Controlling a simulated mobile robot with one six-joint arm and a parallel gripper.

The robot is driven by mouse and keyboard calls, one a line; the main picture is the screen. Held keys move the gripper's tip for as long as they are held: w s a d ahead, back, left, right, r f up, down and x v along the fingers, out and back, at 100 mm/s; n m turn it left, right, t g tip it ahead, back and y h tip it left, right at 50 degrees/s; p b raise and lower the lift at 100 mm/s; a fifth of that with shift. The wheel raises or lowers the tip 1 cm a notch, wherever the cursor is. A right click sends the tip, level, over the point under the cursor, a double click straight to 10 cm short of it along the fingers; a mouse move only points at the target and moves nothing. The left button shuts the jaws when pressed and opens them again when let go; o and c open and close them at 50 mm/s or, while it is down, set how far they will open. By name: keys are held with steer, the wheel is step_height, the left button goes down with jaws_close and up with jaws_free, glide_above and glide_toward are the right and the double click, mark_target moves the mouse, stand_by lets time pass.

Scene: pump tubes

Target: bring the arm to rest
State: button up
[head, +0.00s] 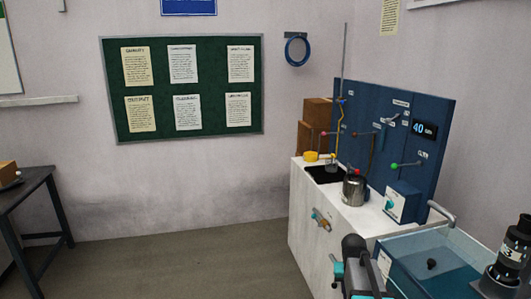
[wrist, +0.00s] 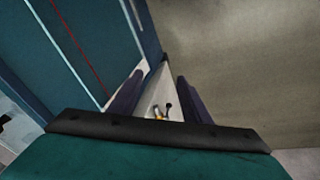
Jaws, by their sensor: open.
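My arm shows in the head view as dark grey and teal parts at the lower right, in front of the white cabinet (head: 305,215) and the blue basin (head: 460,250). In the wrist view my gripper (wrist: 156,98) has its two dark fingers apart, with nothing between them. The fingertips are not clear in the head view.
A blue panel (head: 385,110) with coloured knobs and a display stands behind the cabinet top. A metal pot (head: 354,189) and a yellow item (head: 311,156) stand on top. A dark table (head: 30,182) is at the left. The floor (head: 180,255) between is clear.

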steer(key=s+a+f+n+g+y, duration=0.2)
steer(key=s+a+f+n, duration=0.1)
steer(key=s+a+f, duration=1.15)
steer(key=s+f+g, duration=0.2)
steer(key=s+f, duration=0.7)
steer(key=s, duration=0.3)
steer(key=s+f+g, duration=0.3)
steer(key=s+f, duration=0.6)
steer(key=s, duration=0.4)
steer(key=shift+s+b, duration=0.15)
steer(key=shift+b, duration=0.3)
steer(key=shift+d+r, duration=0.1)
steer(key=shift+d, duration=0.05)
